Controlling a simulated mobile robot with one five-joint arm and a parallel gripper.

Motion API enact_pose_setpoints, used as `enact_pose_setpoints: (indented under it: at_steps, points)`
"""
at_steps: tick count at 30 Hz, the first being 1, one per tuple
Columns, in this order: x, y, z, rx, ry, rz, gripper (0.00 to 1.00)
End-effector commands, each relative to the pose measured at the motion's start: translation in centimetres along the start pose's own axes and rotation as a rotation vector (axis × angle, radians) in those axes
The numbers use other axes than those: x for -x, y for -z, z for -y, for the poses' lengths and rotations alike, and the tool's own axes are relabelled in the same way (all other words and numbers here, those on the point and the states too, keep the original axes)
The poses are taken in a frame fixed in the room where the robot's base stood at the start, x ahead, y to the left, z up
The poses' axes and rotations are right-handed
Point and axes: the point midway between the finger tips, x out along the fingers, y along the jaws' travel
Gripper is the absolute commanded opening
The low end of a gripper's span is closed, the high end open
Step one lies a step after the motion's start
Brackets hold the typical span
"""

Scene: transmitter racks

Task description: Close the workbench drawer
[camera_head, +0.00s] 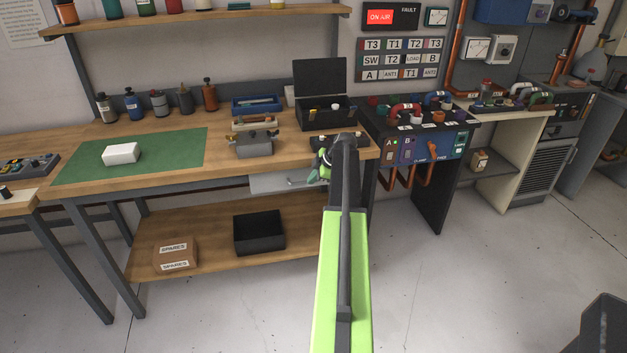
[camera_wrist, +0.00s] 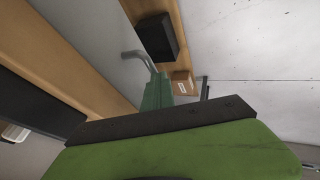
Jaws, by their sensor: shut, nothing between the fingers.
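The workbench (camera_head: 220,166) has a wooden top. Its pale grey drawer (camera_head: 272,183) sits under the front edge, with its right end hidden behind my arm. The drawer front also shows in the wrist view (camera_wrist: 92,30), with a grey bar handle (camera_wrist: 138,58). I cannot tell how far the drawer stands out. My gripper (camera_head: 322,168) is at the right end of the drawer front, shut and empty. In the wrist view its green fingers (camera_wrist: 156,92) are close to the handle's end; I cannot tell whether they touch it.
A black bin (camera_head: 259,233) and a brown spares box (camera_head: 175,254) stand on the lower shelf. A vise (camera_head: 252,144) and a black open case (camera_head: 322,110) are on the bench top. A control console (camera_head: 425,140) stands at the right. The floor in front is clear.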

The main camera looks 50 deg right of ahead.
Motion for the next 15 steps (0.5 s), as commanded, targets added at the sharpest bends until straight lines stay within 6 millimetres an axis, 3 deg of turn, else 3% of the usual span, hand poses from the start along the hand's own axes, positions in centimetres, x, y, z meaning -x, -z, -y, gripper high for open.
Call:
enact_pose_setpoints:
  at_steps: [9,15]
  points:
    - [2.2,2.0,3.1,0.010,0.002,-0.005,0.00]
    - [8.2,2.4,2.4,0.009,0.003,-0.005,0.00]
